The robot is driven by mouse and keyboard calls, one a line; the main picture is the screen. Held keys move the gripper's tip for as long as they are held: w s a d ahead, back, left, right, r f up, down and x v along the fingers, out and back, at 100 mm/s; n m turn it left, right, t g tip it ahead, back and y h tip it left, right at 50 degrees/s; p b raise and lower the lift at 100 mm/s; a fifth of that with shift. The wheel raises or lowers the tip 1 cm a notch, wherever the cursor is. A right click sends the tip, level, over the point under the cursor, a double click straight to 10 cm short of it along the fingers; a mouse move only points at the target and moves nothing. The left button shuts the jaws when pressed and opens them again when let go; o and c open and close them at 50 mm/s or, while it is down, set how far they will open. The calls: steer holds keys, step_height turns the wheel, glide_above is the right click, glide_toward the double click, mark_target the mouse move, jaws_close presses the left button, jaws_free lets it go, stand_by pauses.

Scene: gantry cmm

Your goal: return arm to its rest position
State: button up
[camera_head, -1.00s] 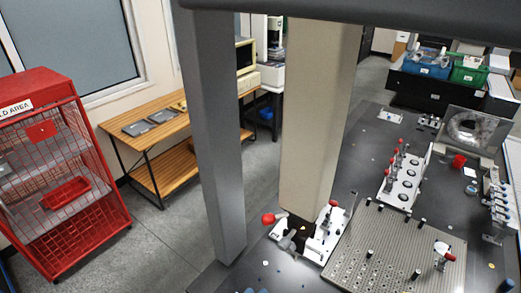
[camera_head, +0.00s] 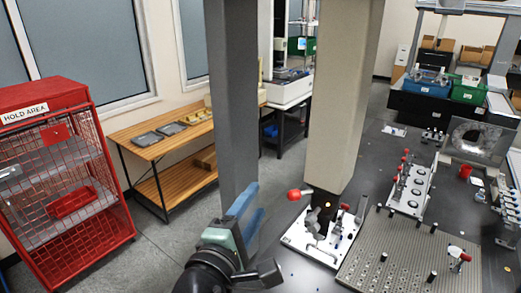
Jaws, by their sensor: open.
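My gripper (camera_head: 249,208) has come up at the bottom centre of the head view, in front of the grey post (camera_head: 231,100). Its dark wrist is at the lower edge, with a teal-grey body and two blue fingers pointing up and to the right. The fingers are slightly apart, with nothing seen between them. The gripper is left of the dark machine table (camera_head: 392,146) and its white clamp fixture (camera_head: 316,247). Most of the arm is out of view below.
A beige column (camera_head: 345,100) stands right of the grey post. A perforated plate (camera_head: 400,260) and a white fixture with red knobs (camera_head: 412,188) are on the table. A red cage (camera_head: 60,170) and a wooden bench (camera_head: 165,142) stand left. Grey floor (camera_head: 160,245) is clear between.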

steer(key=s+d+r+m+t+y+b, duration=0.1)
steer(key=s+r+m+t+b, duration=0.15)
steer(key=r+m, duration=0.4)
steer(key=s+d+r+m+t+y+b, duration=0.15)
steer(key=r+m+t, duration=0.25)
steer(key=r, duration=0.5)
steer(key=s+a+r+m+t+y+b, duration=0.1)
steer(key=s+r+m+t+y+b, duration=0.2)
steer(key=s+r+m, duration=0.3)
steer(key=s+r+t, duration=0.1)
steer(key=s+r, duration=0.3)
steer(key=s, duration=0.1)
steer(key=shift+s+r+t+y, duration=0.2)
steer(key=shift+t+y, duration=0.15)
